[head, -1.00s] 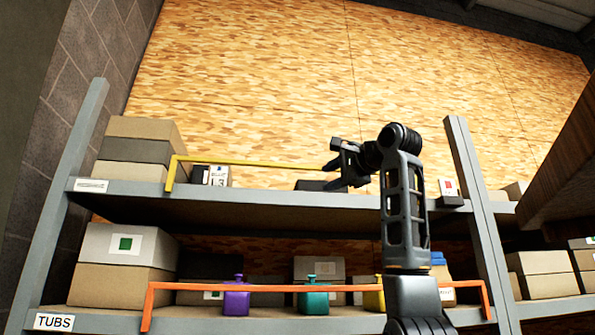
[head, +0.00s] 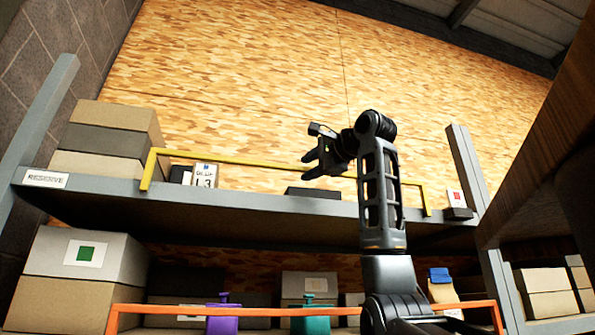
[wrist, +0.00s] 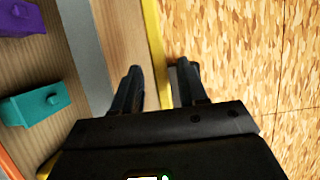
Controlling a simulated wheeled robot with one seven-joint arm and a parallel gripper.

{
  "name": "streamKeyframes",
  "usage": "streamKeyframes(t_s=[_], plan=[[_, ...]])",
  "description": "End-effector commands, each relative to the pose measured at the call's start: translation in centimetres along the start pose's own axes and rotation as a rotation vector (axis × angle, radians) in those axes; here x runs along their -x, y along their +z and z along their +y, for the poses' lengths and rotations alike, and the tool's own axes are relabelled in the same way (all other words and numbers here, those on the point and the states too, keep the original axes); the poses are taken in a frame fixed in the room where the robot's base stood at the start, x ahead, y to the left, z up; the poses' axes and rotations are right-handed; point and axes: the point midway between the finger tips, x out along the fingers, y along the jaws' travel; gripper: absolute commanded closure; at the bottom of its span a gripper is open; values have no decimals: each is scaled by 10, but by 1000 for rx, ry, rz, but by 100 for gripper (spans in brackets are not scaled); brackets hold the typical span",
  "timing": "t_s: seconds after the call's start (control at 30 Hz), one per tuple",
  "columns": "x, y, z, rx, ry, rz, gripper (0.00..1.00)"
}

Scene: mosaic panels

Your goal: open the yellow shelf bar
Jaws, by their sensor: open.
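The yellow shelf bar (head: 220,158) runs along the front of the upper shelf (head: 110,195), with bent ends going down to the shelf at left and right. My gripper (head: 308,167) is open and empty in front of the bar's middle in the head view; it and my arm hide part of the bar. In the wrist view the yellow bar (wrist: 152,35) runs down the picture into the gap between the two open fingers of my gripper (wrist: 160,75). I cannot tell how far the bar is from the fingertips, or whether they touch.
Stacked boxes (head: 105,140) and a small white labelled box (head: 204,175) stand on the upper shelf. A dark wooden surface (head: 545,140) overhangs at right.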

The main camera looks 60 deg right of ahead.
Motion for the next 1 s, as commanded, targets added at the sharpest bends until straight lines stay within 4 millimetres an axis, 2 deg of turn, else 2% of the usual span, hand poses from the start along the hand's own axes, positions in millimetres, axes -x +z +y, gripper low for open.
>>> streamKeyframes(t_s=[0.1, 0.3, 0.67, 1.0], plan=[[-19, -1, -2, -1, 3, 1, 57], [-40, -1, -1, 0, 2, 1, 57], [-45, 0, 0, 0, 0, 0, 57], [-45, 0, 0, 0, 0, 0, 90]])
